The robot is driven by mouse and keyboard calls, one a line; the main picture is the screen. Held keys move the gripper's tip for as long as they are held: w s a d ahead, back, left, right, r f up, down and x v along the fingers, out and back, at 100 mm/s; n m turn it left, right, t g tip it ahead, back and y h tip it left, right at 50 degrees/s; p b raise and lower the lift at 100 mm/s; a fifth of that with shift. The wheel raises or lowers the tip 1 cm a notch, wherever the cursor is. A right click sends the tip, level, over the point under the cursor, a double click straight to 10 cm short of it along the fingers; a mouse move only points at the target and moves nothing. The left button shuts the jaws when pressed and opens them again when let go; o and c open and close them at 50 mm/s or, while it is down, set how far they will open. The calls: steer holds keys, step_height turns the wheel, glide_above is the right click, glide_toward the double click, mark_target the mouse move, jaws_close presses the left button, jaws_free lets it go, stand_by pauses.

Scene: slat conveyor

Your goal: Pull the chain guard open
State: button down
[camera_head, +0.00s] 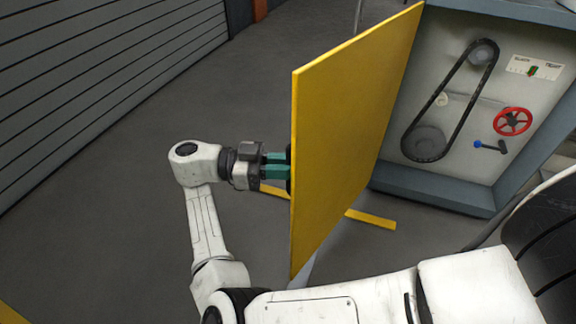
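The chain guard (345,140) is a flat yellow panel. It stands swung out from the grey cabinet (487,188), and the black chain (463,95) on its two sprockets is exposed. My gripper (284,165) is at the left face of the guard, about halfway down. Its green fingers reach a dark part at the guard's near edge, probably the handle. The fingertips are partly hidden behind that edge, so I cannot see whether they are closed on it.
A slatted grey surface (90,70) fills the upper left. Yellow floor marking (370,218) runs below the guard. Grey floor left of the guard is clear.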

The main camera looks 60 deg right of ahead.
steer(key=c, duration=1.2)
jaws_free()
steer(key=shift+c, duration=0.2)
steer(key=v, duration=0.7)
steer(key=shift+w, duration=0.2)
steer(key=shift+a, duration=0.1)
